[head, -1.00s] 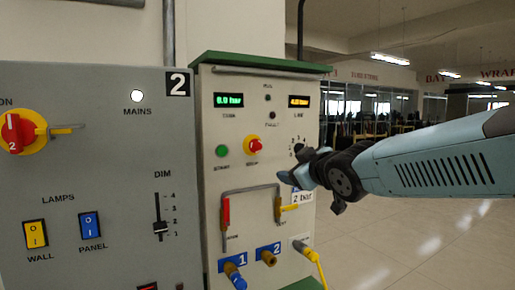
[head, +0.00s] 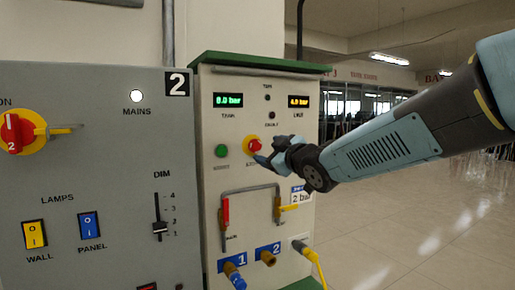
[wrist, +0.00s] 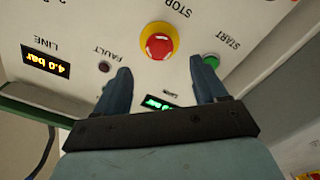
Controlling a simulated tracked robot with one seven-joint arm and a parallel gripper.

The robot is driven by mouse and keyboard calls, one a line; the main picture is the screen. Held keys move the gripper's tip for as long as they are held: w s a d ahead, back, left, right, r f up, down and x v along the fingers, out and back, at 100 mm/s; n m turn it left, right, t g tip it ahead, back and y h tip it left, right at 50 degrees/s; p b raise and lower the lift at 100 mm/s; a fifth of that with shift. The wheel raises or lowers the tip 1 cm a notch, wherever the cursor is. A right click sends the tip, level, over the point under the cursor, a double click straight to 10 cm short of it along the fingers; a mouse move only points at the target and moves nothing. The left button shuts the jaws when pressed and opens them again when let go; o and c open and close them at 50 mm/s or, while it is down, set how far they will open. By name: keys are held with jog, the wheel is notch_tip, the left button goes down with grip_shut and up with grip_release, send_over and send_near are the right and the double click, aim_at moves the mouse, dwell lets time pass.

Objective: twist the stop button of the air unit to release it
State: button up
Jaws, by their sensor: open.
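The air unit (head: 210,120) is a pale cabinet with a green top. Its stop button (head: 254,145) is a red knob on a yellow ring, on the upper front panel. In the wrist view, which is upside down, the red stop button (wrist: 159,44) lies between the lines of the two fingers, beyond their tips. My gripper (head: 264,157) is just right of and below the button in the head view. In the wrist view my gripper (wrist: 161,65) has its blue fingers wide apart with nothing between them. I see no contact with the button.
A green start button (head: 222,151) sits left of the stop button, close to one finger in the wrist view. Handles (head: 225,211) and hose fittings are lower on the panel. A grey switch panel (head: 100,200) stands at left. Open floor lies at right.

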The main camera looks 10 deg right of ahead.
aim_at(256, 146)
jog(key=shift+x, duration=3.85)
jog(key=c, duration=1.1)
jog(key=shift+o, duration=0.2)
jog(key=shift+m, duration=0.3)
jog(key=m, duration=0.3)
jog(key=shift+s, duration=0.1)
jog(key=shift+r+m, duration=0.1)
jog(key=shift+m, duration=1.9)
